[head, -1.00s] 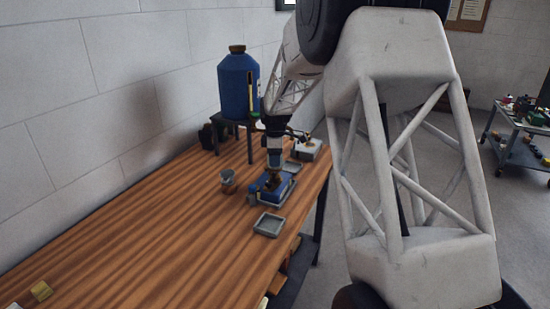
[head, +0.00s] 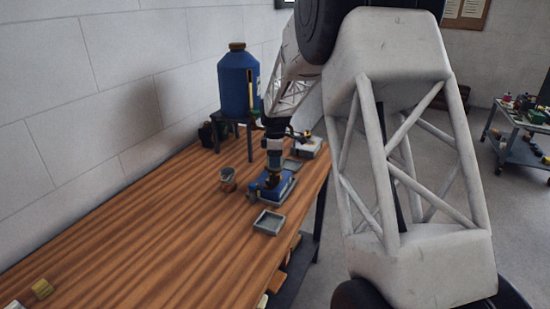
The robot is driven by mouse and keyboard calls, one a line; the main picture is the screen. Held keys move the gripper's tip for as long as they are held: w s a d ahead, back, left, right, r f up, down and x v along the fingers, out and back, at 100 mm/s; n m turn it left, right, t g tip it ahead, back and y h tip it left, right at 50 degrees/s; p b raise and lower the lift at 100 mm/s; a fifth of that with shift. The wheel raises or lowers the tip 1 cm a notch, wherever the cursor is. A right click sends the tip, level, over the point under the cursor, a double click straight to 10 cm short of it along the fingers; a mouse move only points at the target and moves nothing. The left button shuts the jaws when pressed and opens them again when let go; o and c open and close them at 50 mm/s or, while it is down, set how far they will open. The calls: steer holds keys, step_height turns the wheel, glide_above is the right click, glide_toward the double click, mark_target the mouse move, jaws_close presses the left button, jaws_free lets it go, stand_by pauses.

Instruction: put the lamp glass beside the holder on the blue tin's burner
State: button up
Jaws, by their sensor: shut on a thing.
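The blue tin (head: 264,193) stands on the wooden bench toward its right edge. My gripper (head: 271,180) points straight down just above the tin. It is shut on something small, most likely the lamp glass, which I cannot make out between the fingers. The burner on top of the tin is hidden by the fingers. I cannot tell whether the held piece touches the burner. A small grey pot-like thing with a copper-brown lower part (head: 228,179), possibly the holder, stands to the left of the tin.
An open grey tray (head: 269,222) lies in front of the tin. Another grey tray (head: 291,164) and a pale box (head: 306,148) are behind it. A large blue canister (head: 236,85) on a dark stand is at the back. The bench's front left is mostly clear.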

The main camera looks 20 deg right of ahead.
steer(key=shift+f, duration=1.9)
stand_by(1.8)
steer(key=o, duration=1)
steer(key=shift+r, duration=0.1)
steer(key=shift+r, duration=3.85)
